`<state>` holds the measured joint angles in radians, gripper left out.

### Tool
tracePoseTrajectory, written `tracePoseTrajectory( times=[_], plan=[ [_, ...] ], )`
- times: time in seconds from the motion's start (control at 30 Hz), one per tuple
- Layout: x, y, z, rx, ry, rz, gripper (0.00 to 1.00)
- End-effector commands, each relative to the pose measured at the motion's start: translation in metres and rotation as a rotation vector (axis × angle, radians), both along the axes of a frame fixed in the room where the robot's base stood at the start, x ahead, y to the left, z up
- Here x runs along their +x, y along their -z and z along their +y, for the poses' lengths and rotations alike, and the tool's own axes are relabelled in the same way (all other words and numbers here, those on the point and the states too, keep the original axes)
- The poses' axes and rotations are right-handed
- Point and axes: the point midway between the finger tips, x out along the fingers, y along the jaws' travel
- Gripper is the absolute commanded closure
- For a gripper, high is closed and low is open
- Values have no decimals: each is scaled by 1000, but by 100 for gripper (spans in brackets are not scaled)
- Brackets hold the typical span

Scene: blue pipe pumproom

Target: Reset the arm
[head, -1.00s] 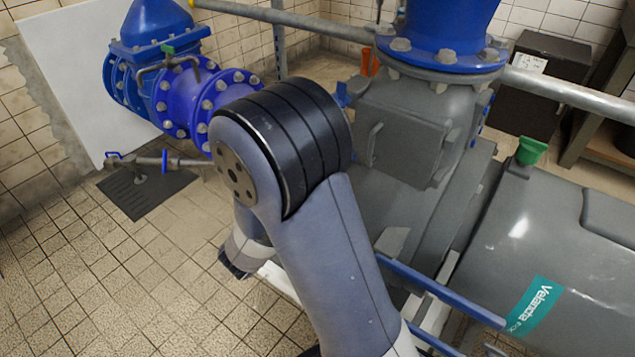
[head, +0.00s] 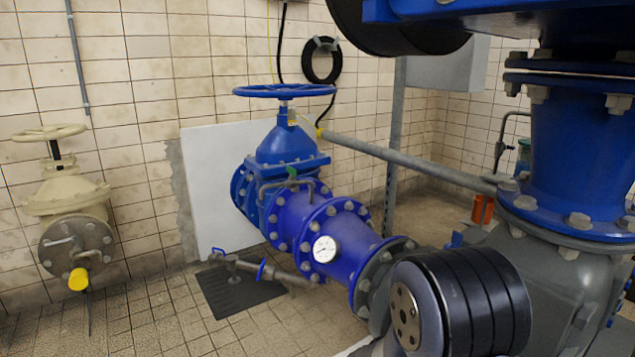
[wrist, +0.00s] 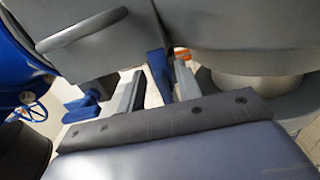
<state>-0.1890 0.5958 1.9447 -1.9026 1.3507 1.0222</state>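My gripper (wrist: 159,72) shows in the wrist view, with its two grey fingers standing apart. I see nothing held between them; a blue part behind shows through the gap. The fingers point toward grey pump casing (wrist: 225,35), and I cannot tell how much space lies between. In the head view my gripper is out of sight, and only a rounded dark joint of my arm shows at the lower right, in front of the pipework.
A blue valve with a handwheel (head: 284,91) and a gauge (head: 325,249) stands in the middle. A cream valve (head: 65,195) is at left. A blue flanged pipe (head: 575,150) and grey pump body (head: 545,270) crowd the right. Tiled floor (head: 150,320) is open at lower left.

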Motion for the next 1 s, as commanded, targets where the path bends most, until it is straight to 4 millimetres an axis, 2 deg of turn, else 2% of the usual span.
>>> tracePoseTrajectory(
  times=[0.17, 0.67, 0.87, 1.0],
  plan=[
    [9, 0, -14, -1, 2, -1, 67],
    [7, 0, -11, -7, -1, 11, 67],
    [-1, -1, 4, 1, -4, 3, 67],
    [-14, -1, 23, 0, -6, 2, 67]
  ],
)
